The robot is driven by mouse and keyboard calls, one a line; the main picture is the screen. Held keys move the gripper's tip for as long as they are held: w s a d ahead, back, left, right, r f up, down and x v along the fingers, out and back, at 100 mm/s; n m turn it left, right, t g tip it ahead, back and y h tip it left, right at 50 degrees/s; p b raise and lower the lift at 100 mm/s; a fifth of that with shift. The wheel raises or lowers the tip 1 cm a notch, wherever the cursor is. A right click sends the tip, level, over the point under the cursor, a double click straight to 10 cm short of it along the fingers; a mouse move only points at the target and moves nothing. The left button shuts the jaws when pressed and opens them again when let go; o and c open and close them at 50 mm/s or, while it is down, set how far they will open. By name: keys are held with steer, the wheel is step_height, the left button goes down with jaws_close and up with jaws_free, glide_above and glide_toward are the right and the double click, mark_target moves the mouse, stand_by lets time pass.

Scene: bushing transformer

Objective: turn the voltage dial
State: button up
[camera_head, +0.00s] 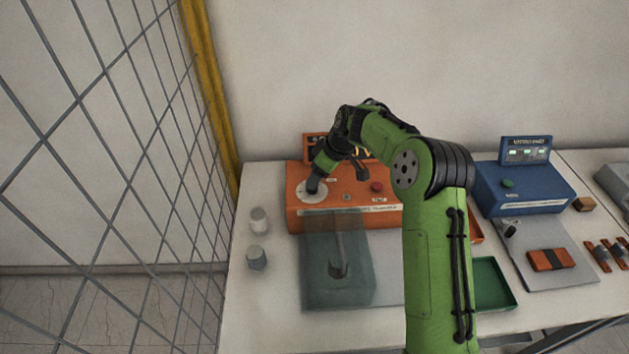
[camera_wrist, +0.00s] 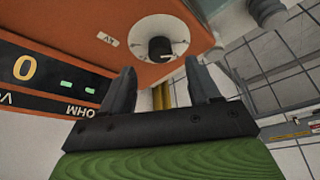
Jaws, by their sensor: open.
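The voltage dial is a black knob on a round white plate (camera_head: 307,196) on the left of the orange box (camera_head: 345,213). In the wrist view the knob (camera_wrist: 160,48) shows in full, marked by a small "kV" label. My gripper (camera_head: 318,172) reaches down over the dial from above. In the wrist view the two dark fingers of my gripper (camera_wrist: 160,65) stand apart with the knob lined up between and beyond their tips. Nothing is held. I cannot tell whether the tips touch the plate.
A display panel (camera_wrist: 45,85) reads 0. A red button (camera_head: 377,187) sits right of the dial. A clear cover (camera_head: 338,275) stands before the box. Two grey-white cylinders (camera_head: 258,220) stand left. A blue box (camera_head: 525,188) and a green tray (camera_head: 494,285) are right. A mesh fence (camera_head: 110,130) borders the left.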

steer(key=x, duration=0.5)
steer(key=shift+r, duration=0.1)
steer(key=shift+c, duration=0.3)
steer(key=c, duration=1)
